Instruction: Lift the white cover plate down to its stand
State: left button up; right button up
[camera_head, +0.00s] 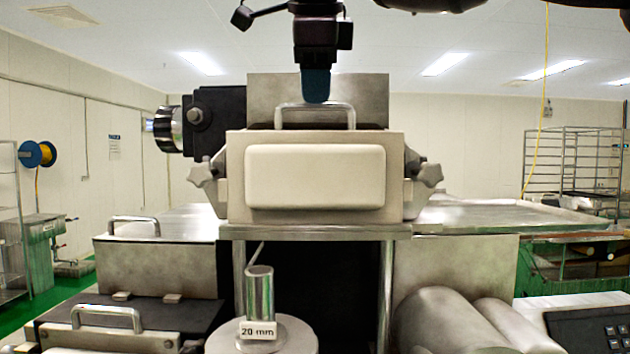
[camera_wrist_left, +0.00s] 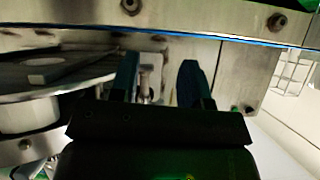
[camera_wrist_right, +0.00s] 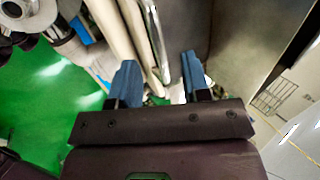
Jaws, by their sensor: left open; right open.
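The white cover plate (camera_head: 315,177) stands upright on the front of the machine in the head view. Its metal handle (camera_head: 343,110) rises from the top edge. My right gripper (camera_head: 317,90) points down from above, with its blue fingertips overlapping the handle in the picture. In the right wrist view its fingers (camera_wrist_right: 159,80) are apart, and a shiny metal bar, probably the handle, runs between them. I cannot tell whether they touch it. My left gripper (camera_wrist_left: 160,80) is open below a metal edge in the left wrist view. I cannot clearly identify the stand.
Star knobs (camera_head: 203,176) flank the cover plate on both sides. A low dark unit with a handled plate (camera_head: 108,340) is at lower left. A metal post (camera_head: 259,292) labelled 20 mm stands below. Rollers (camera_head: 440,318) and a keypad (camera_head: 600,335) are at lower right.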

jog(key=shift+x, duration=1.3)
jog(key=shift+c, duration=0.2)
jog(key=c, duration=0.7)
grip_shut()
jog(key=shift+r, duration=0.15)
